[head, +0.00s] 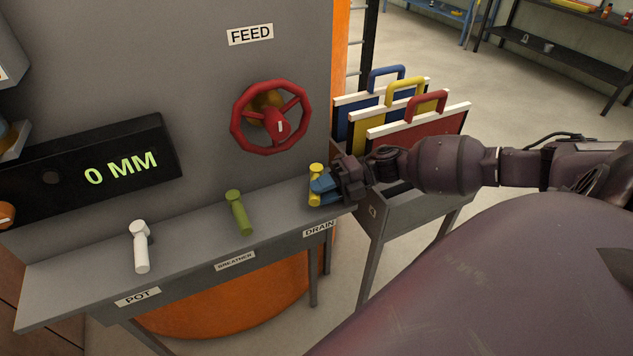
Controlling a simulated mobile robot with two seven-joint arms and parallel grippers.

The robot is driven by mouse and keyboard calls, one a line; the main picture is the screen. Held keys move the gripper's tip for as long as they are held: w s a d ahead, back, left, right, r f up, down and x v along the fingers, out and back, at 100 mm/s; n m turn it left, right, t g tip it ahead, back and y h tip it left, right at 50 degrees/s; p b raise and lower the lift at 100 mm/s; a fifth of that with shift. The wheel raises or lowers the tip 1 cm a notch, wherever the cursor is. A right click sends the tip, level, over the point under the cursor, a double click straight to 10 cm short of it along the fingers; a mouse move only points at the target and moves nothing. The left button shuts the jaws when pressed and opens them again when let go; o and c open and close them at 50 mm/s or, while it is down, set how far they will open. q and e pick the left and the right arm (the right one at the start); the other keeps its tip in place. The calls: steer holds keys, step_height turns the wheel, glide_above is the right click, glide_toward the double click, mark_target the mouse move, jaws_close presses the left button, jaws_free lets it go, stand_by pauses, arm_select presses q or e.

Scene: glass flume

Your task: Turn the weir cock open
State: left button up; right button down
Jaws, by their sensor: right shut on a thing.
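Three cock levers stand along the grey shelf. The yellow lever (316,173) is at the right end above the DRAIN label (319,229). The green lever (239,212) is in the middle above the BREATHER label (235,261). The white lever (141,247) is at the left above the POT label (138,297). I see no label reading weir. My right gripper (320,190) comes in from the right, and its blue fingers are shut on the yellow lever, hiding part of it. My left gripper is out of view.
A red FEED handwheel (271,117) is on the grey panel above the shelf. A black display (90,172) reads 0 MM. A rack (375,212) of blue, yellow and red handled boards stands right of the shelf, close to my right arm.

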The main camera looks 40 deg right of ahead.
steer(key=shift+s+d, duration=0.1)
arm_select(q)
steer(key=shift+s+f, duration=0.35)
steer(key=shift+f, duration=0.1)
arm_select(e)
steer(key=shift+g, duration=0.3)
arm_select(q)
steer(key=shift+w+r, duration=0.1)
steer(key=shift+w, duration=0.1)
arm_select(e)
steer(key=c, duration=0.9)
jaws_free()
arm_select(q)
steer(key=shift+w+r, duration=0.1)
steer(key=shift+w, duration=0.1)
arm_select(e)
steer(key=shift+r, duration=0.1)
